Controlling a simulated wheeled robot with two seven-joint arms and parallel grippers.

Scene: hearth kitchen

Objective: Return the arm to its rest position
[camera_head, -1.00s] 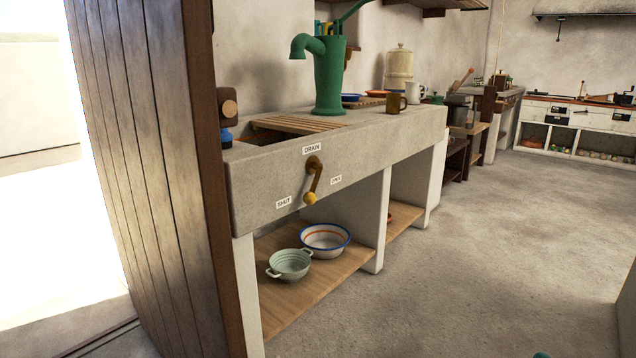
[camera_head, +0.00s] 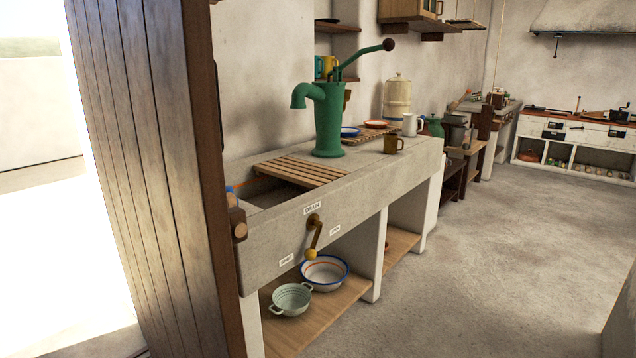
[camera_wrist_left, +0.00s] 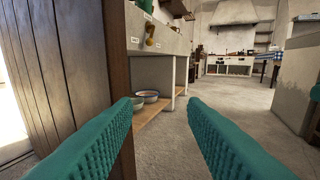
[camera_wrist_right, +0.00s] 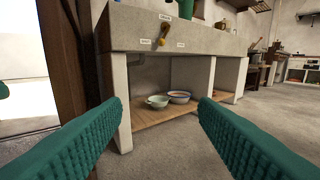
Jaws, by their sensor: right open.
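My left gripper (camera_wrist_left: 160,120) shows in the left wrist view with its two teal fingers spread wide and nothing between them. My right gripper (camera_wrist_right: 160,120) shows in the right wrist view, also open and empty, in front of the stone sink unit. A teal bit at the left edge of that view is too small to tell. Neither gripper shows in the head view. The drain lever (camera_head: 315,236) on the sink front hangs down with its yellow knob low, between the small labels.
A wooden door (camera_head: 150,160) stands close on the left. The stone sink unit (camera_head: 350,210) carries a green pump (camera_head: 328,118) and a brown mug (camera_head: 393,143). A green colander (camera_head: 291,299) and a white bowl (camera_head: 325,271) sit on its lower shelf. The floor (camera_head: 480,260) to the right is clear.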

